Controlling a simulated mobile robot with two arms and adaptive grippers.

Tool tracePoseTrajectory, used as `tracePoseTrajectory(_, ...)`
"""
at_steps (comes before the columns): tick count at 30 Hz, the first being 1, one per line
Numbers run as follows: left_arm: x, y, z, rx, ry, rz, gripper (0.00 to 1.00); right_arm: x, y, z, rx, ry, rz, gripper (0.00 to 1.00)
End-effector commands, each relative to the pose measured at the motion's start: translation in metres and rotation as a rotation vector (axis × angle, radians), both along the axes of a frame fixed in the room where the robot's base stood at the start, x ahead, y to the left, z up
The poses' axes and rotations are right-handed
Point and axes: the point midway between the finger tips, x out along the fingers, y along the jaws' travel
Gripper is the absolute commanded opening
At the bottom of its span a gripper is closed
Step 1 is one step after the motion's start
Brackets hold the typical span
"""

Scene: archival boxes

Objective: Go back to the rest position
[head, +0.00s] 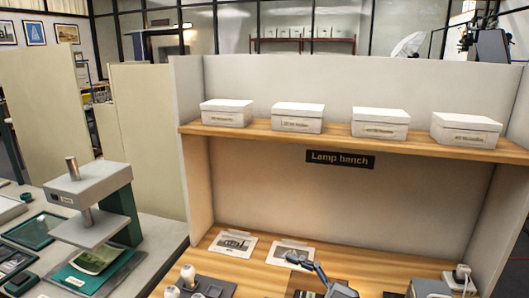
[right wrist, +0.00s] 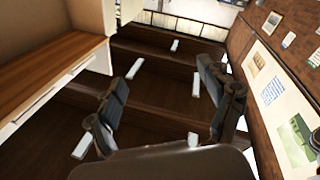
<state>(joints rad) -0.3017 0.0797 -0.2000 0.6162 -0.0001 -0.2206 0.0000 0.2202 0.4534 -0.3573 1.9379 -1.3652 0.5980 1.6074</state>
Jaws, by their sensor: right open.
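My right gripper (right wrist: 164,78) shows in the right wrist view with its two dark fingers wide apart. Nothing is between them; a dark brown surface with pale strips lies behind. A wooden board edge (right wrist: 45,75) is left of the fingers, apart from them. I cannot make out my left gripper in the head view. Four white lidded boxes stand in a row on the wooden shelf (head: 340,137); the leftmost box (head: 227,113) and the rightmost box (head: 465,130) are closed. The sign "Lamp bench" (head: 340,159) hangs below the shelf.
Two printed sheets (head: 234,243) lie on the bench top. A plug with a cable (head: 462,274) is at right. A grey press-like device (head: 88,185) stands on the left table.

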Motion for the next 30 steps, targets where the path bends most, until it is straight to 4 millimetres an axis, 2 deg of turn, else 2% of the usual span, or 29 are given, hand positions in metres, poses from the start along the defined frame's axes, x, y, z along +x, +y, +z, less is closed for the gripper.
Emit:
tracePoseTrajectory(1, 0.0, 0.0, 0.0, 0.0, 0.0, 0.0, 0.0, 0.001, -0.009, 0.015, 0.104, -0.028, -0.09, 0.81)
tracePoseTrajectory(3, 0.001, 0.0, 0.0, 0.0, -0.001, 0.0, 0.0, 0.007, -0.031, 0.03, 0.222, -0.051, -0.24, 0.81)
tracePoseTrajectory(5, 0.001, 0.0, 0.0, 0.0, -0.001, 0.0, 0.0, 0.012, -0.055, 0.034, 0.299, -0.043, -0.385, 0.81)
tracePoseTrajectory(7, 0.001, 0.0, 0.0, 0.0, -0.002, 0.0, 0.0, 0.016, -0.087, 0.028, 0.356, -0.001, -0.564, 0.81)
tracePoseTrajectory(8, 0.001, 0.0, 0.0, 0.0, -0.002, 0.0, 0.0, 0.017, -0.1, 0.021, 0.371, 0.027, -0.64, 0.81)
tracePoseTrajectory(11, 0.002, 0.0, 0.0, -0.001, -0.004, 0.0, 0.0, 0.012, -0.144, -0.014, 0.369, 0.165, -0.885, 0.81)
tracePoseTrajectory(14, 0.003, -0.001, 0.0, -0.001, -0.006, 0.0, 0.0, -0.008, -0.178, -0.066, 0.293, 0.362, -1.088, 0.81)
tracePoseTrajectory(15, 0.004, -0.001, 0.001, -0.001, -0.007, 0.0, 0.0, -0.02, -0.187, -0.09, 0.246, 0.455, -1.153, 0.81)
tracePoseTrajectory(17, 0.005, -0.001, 0.001, -0.002, -0.008, 0.0, 0.0, -0.044, -0.196, -0.125, 0.155, 0.601, -1.223, 0.81)
tracePoseTrajectory(18, 0.005, -0.001, 0.001, -0.002, -0.008, 0.0, 0.0, -0.062, -0.199, -0.146, 0.09, 0.697, -1.252, 0.81)
tracePoseTrajectory(21, 0.005, -0.001, 0.001, -0.002, -0.009, 0.0, 0.0, -0.105, -0.199, -0.187, -0.061, 0.9, -1.267, 0.81)
tracePoseTrajectory(24, 0.005, -0.001, 0.001, -0.002, -0.009, 0.0, 0.0, -0.144, -0.193, -0.213, -0.189, 1.055, -1.239, 0.81)
tracePoseTrajectory(30, 0.005, -0.001, 0.001, -0.002, -0.008, 0.0, 0.0, -0.211, -0.176, -0.242, -0.395, 1.286, -1.122, 0.81)
